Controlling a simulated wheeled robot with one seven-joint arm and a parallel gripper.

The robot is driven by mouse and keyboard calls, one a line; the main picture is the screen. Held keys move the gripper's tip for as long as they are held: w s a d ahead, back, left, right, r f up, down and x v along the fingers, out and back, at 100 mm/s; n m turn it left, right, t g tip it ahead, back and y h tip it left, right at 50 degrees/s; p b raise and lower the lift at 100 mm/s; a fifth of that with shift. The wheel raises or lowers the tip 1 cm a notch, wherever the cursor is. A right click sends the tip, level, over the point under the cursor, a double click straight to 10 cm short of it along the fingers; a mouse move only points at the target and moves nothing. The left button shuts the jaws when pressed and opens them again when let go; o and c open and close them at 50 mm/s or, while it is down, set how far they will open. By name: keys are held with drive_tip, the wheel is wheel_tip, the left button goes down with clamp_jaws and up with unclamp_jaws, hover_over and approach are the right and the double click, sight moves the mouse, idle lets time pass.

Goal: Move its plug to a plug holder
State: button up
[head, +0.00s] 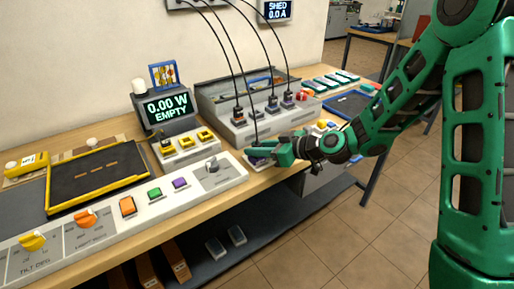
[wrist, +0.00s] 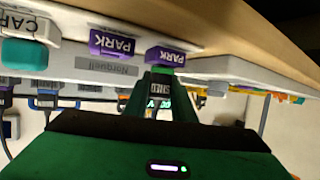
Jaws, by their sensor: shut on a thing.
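My green gripper (head: 284,153) is at the front edge of the bench, shut on a dark plug at the lower end of a black cable (head: 253,128). The plug itself is mostly hidden by the fingers. In the wrist view, my gripper (wrist: 158,82) points at a purple block marked PARK (wrist: 170,56), close to it. I cannot tell whether the plug is seated there or just above. A second purple PARK block (wrist: 110,43) is beside it. In the head view, a purple patch (head: 257,162) shows just under my gripper.
Several plugs (head: 272,103) with black cables stand on the grey unit (head: 225,133) behind my gripper. A display reading 0.00 W EMPTY (head: 167,107) stands to the left. A control panel (head: 120,218) lines the bench front. Floor (head: 340,240) is clear at the right.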

drive_tip(key=shift+f, duration=0.15)
drive_tip(key=o, duration=0.8)
drive_tip(key=shift+s+d, duration=0.1)
drive_tip(key=shift+v, duration=5.4)
